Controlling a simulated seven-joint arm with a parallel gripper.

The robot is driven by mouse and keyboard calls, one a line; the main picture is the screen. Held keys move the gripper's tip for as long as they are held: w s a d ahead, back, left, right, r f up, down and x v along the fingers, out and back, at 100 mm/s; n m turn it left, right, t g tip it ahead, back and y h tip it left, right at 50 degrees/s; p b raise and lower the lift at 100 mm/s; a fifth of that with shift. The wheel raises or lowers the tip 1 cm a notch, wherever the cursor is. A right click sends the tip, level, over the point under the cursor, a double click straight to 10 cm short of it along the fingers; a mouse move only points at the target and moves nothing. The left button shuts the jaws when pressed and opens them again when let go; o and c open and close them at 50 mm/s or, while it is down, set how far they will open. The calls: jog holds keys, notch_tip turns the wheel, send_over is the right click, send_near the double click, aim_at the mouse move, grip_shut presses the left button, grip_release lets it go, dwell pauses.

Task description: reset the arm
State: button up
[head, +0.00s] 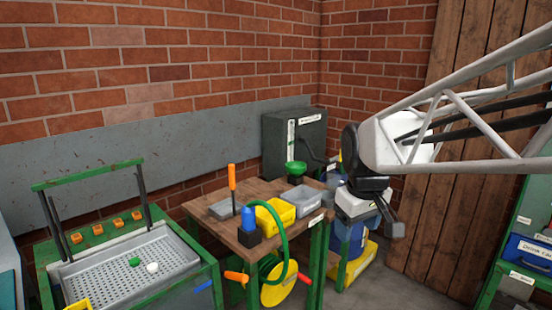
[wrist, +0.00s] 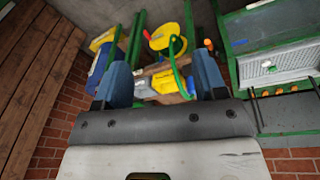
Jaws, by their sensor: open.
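My gripper (head: 385,218) hangs in the air right of the wooden workbench (head: 262,192) in the head view, at the end of my white lattice arm. In the wrist view, the two blue-grey fingers of my gripper (wrist: 163,72) stand wide apart with nothing held between them. The bench and its bins show beyond the fingers, some way off. In the head view, one finger is partly hidden behind the hand.
Yellow (head: 282,211) and grey (head: 306,203) bins and an orange-handled tool (head: 232,180) stand on the bench. A blue drum (head: 350,238) is below my gripper. A perforated tray (head: 130,272) is at left, a green shelf (head: 512,240) at right.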

jog(key=s+d+f+m, duration=0.1)
jog(key=s+f+m, duration=0.1)
jog(key=s, duration=0.7)
jog(key=s+d+f+m, duration=0.1)
jog(key=s+f+m, duration=0.2)
jog(key=s, duration=0.6)
jog(key=shift+f+t, duration=0.3)
jog(key=shift+f, duration=0.65)
